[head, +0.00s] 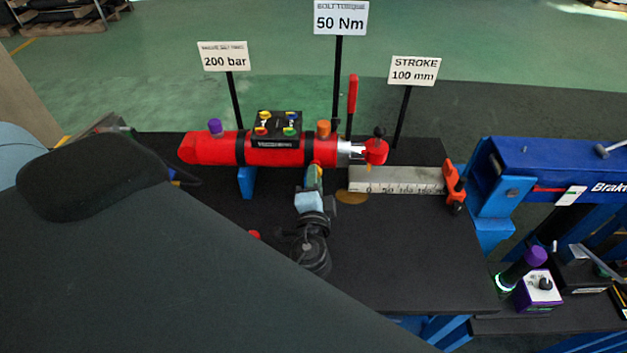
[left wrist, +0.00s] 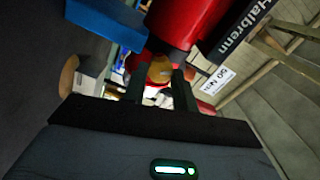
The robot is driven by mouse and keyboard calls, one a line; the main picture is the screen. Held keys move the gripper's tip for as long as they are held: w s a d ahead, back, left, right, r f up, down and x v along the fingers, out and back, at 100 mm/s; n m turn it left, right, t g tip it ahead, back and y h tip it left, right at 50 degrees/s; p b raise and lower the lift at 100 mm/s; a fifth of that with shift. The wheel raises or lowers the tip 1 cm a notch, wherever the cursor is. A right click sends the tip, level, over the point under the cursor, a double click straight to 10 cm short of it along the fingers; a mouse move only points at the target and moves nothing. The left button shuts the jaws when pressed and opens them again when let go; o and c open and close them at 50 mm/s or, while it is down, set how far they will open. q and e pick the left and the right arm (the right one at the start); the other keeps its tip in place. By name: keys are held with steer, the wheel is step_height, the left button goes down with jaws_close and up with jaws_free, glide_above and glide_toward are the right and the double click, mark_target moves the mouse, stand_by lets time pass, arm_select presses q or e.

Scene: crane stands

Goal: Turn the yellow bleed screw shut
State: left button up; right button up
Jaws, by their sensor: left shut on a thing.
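The red cylinder (head: 212,149) lies on its blue support on the dark bench in the head view. My left gripper (head: 314,176) is at the front of its right-hand part, beside the dark band. In the left wrist view its two fingers (left wrist: 159,82) are on either side of the round yellow bleed screw (left wrist: 160,69), close under the red cylinder body (left wrist: 175,22). The gripper is shut on the screw. In the head view the fingers and gripper body largely hide the screw, so its turn angle cannot be told. My right gripper is not in view.
A black valve block (head: 276,128) with coloured knobs sits on the cylinder. A stroke scale (head: 397,180) and an orange-red clamp (head: 454,186) stand to the right. Upright signs stand behind. The bench front right of my gripper is clear. A blue beam (head: 560,165) is farther right.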

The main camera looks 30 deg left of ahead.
arm_select(q)
steer(key=shift+r+m+p, duration=0.15)
steer(key=shift+m+p, duration=0.45)
steer(key=shift+m, duration=2.3)
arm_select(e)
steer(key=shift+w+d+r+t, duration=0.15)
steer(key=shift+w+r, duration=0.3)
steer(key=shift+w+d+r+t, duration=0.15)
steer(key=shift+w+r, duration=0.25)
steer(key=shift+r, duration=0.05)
arm_select(q)
steer(key=o, duration=1)
steer(key=shift+f, duration=0.2)
